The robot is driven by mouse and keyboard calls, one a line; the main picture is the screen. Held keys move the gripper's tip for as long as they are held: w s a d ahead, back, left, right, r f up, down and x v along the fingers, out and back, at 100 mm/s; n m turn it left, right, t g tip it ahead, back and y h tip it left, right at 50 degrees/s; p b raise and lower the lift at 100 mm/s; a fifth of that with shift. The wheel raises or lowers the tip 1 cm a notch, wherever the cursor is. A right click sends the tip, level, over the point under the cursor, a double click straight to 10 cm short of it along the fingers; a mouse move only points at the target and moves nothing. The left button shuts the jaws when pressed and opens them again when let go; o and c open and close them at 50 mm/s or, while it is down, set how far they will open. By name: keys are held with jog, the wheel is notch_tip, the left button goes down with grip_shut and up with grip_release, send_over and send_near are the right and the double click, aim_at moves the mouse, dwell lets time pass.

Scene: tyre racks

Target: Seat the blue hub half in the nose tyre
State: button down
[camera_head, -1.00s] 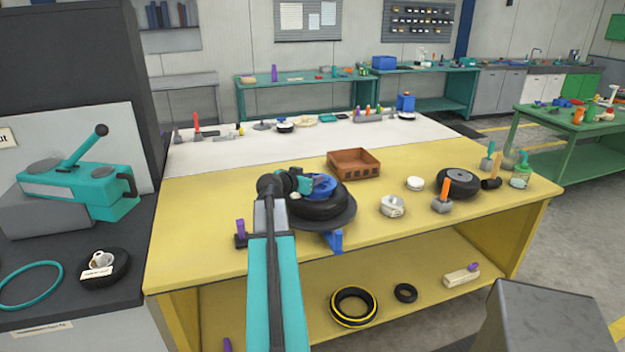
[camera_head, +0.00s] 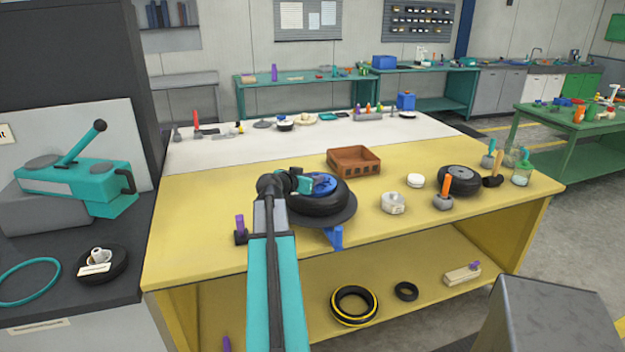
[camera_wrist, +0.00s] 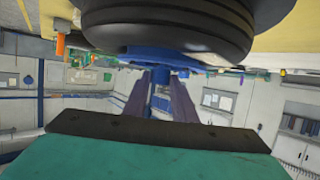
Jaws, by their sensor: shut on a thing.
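The nose tyre (camera_head: 318,206) is black and lies flat on a dark round plate near the front edge of the yellow bench. The blue hub half (camera_head: 324,184) is at the top of the tyre's opening, low and roughly level; its depth inside is hidden. My gripper (camera_head: 306,183) reaches in from the left and is shut on the hub half. The wrist view looks upside down: the tyre (camera_wrist: 170,25) fills the top, the blue hub flange (camera_wrist: 140,53) lies against it, and my gripper's dark fingers (camera_wrist: 161,100) close around a blue stem.
A brown crate (camera_head: 354,163) stands just behind the tyre. A white roll (camera_head: 393,203), an orange-handled tool (camera_head: 445,192) and another wheel (camera_head: 459,180) stand to the right. A blue bracket (camera_head: 335,237) hangs at the front edge. The bench's left part is mostly clear.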

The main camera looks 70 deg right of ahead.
jog(key=shift+f+b, duration=0.35)
jog(key=shift+b, duration=0.1)
jog(key=c, duration=0.8)
grip_release()
jog(key=shift+a, duration=0.2)
jog(key=b+v, duration=0.1)
jog(key=v, duration=0.8)
jog(key=shift+a+b, duration=0.3)
jog(key=shift+b, duration=0.1)
jog(key=shift+w+a+r, duration=0.1)
jog(key=shift+r, duration=0.05)
dwell(0.8)
jog(key=b+v, duration=0.7)
jog(key=v, duration=0.2)
jog(key=shift+a, duration=0.35)
dwell(0.6)
